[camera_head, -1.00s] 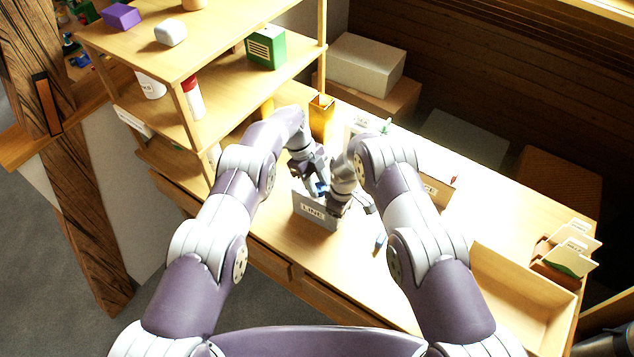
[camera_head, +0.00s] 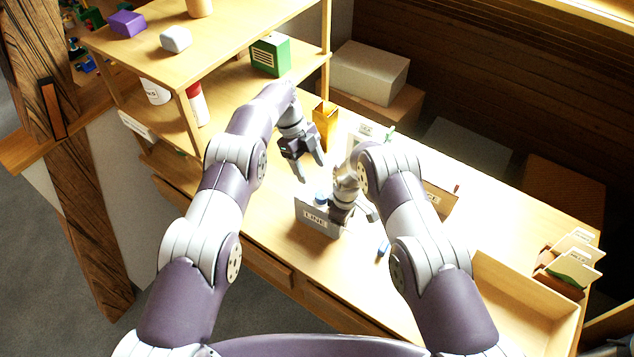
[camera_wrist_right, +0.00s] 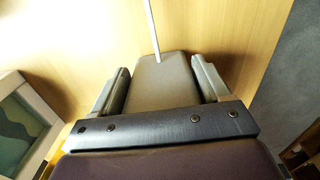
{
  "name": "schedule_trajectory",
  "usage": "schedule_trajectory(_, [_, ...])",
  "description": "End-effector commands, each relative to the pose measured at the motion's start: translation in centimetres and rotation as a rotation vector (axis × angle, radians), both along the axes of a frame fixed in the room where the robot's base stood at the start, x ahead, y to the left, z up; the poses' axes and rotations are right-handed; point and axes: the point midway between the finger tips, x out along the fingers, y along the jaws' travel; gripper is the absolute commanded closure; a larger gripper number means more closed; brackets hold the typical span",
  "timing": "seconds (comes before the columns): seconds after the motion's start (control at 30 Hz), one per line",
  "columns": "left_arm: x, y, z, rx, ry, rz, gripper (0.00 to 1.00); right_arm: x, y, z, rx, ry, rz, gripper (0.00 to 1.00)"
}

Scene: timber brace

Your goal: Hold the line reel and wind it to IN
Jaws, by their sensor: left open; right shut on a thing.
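The line reel, with a grey panel lettered LINE (camera_head: 317,218), stands on the bench in the middle of the head view. A small blue part (camera_head: 321,197) shows at its top. My right gripper (camera_head: 346,213) is at the reel's right side, its fingertips partly hidden. In the right wrist view its fingers (camera_wrist_right: 163,85) are either side of a grey block (camera_wrist_right: 160,88), with a thin white strip running up from it. My left gripper (camera_head: 311,172) is open and empty, above and behind the reel, apart from it. The wind marking IN is not readable.
A shelf (camera_head: 230,90) with several items stands at the left. A yellow holder (camera_head: 325,124) is behind my left gripper. A small blue object (camera_head: 383,248) lies right of the reel. An open wooden tray (camera_head: 525,290) is at the right. The bench front is clear.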

Motion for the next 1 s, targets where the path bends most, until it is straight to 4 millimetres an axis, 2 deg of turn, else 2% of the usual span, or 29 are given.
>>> schedule_trajectory(0.1, [0.5,0.7,1.8,0.0,-0.001,0.001,0.36,0.0,0.0,0.0,0.0,-0.001,0.0,0.62])
schedule_trajectory(0.2, [0.7,1.0,2.7,0.001,0.0,0.001,0.36,0.0,0.0,0.0,0.0,-0.001,0.0,0.62])
schedule_trajectory(0.5, [0.7,1.1,3.0,0.001,0.0,0.001,0.36,0.0,0.0,0.0,0.0,-0.001,0.0,0.62])
schedule_trajectory(0.6, [1.0,1.3,5.1,-0.004,-0.015,0.008,0.36,0.0,0.0,0.1,0.0,-0.001,0.0,0.62])
schedule_trajectory(0.7, [0.1,1.5,5.9,-0.011,0.008,0.078,0.36,0.0,0.0,0.0,0.0,-0.001,0.0,0.62])
schedule_trajectory(0.83, [-1.0,1.6,5.4,-0.007,0.028,0.245,0.36,0.0,0.0,0.0,0.001,-0.001,0.0,0.62])
schedule_trajectory(1.0, [-1.8,1.7,2.6,0.012,0.044,0.434,0.36,0.0,0.0,0.0,0.0,-0.001,0.0,0.62])
